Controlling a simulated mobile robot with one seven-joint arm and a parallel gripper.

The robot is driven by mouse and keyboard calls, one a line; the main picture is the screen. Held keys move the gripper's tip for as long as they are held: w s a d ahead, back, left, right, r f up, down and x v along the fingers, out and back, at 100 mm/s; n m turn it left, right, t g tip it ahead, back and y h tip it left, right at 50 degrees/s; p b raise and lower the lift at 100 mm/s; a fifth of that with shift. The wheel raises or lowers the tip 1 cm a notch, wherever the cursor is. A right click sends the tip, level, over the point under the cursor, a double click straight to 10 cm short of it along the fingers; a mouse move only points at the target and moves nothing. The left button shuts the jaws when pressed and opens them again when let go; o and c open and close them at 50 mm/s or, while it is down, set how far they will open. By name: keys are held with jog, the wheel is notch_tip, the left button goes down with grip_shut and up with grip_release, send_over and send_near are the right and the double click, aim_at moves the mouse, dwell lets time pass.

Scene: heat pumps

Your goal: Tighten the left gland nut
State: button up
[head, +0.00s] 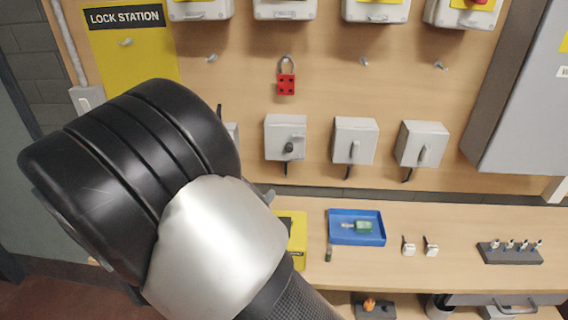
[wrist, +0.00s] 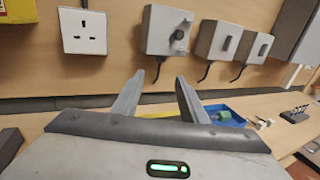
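The left grey switch box (head: 286,137) is on the wooden board, with a dark round knob on its front. It also shows in the wrist view (wrist: 168,31). A black cable (wrist: 158,70) leaves its underside; the gland nut there is too small to make out. Two more grey boxes, the middle one (head: 355,140) and the right one (head: 420,143), also have cables below. My gripper (wrist: 159,76) is open and empty, its two fingers pointing toward the board below the left box. In the head view my arm hides nearly all of the gripper.
A blue tray (head: 342,238) with a green item lies on the bench. A yellow object (head: 298,228) is left of it. A dark rack (head: 511,257) of small parts stands at right. A white socket (wrist: 83,32) is left of the boxes. A red padlock (head: 287,82) hangs above.

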aim_at(284, 161)
jog(key=x, duration=1.4)
jog(key=shift+w+d, duration=0.2)
jog(key=shift+w, duration=0.1)
grip_shut()
jog(key=shift+d+y, duration=0.1)
jog(key=shift+y, duration=0.2)
